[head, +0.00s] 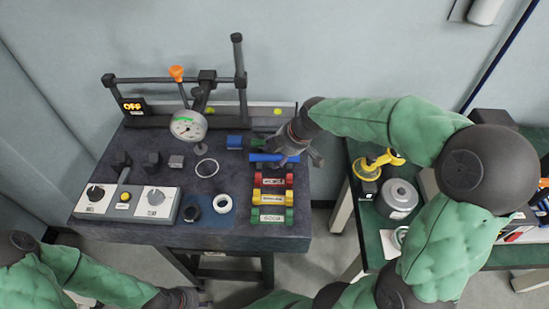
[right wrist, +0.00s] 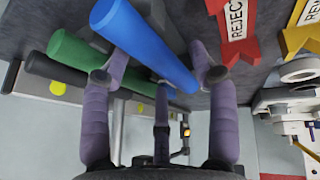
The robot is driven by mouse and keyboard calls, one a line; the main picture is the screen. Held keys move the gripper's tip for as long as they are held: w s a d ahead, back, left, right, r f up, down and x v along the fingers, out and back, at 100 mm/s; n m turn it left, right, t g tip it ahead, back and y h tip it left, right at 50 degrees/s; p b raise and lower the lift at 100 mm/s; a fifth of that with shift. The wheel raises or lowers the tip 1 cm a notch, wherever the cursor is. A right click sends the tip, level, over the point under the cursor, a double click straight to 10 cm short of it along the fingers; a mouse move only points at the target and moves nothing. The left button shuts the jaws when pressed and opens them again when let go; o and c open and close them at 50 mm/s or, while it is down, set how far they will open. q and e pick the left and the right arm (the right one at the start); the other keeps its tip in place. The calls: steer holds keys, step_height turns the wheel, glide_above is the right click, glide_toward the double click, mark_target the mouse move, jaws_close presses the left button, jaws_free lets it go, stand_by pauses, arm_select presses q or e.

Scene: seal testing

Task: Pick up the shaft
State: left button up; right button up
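A blue cylinder, which looks like the shaft (head: 264,157), lies near the right side of the dark table. In the right wrist view the blue shaft (right wrist: 150,45) runs diagonally across the fingers. My right gripper (head: 292,152) is at the shaft's right end, coming from above. Its fingers (right wrist: 160,75) are spread apart, and I see no firm grip on the shaft. A green cylinder (right wrist: 85,55) lies beside the shaft, with a dark bar beyond it. My left gripper (head: 182,300) is at the bottom edge, partly cut off, away from the shaft.
Red REJECT (head: 272,180), yellow (head: 271,197) and green GOOD (head: 270,215) labelled blocks stand just in front of the shaft. A green-topped table stands right.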

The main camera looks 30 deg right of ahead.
jaws_close()
steer(key=shift+r, duration=0.1)
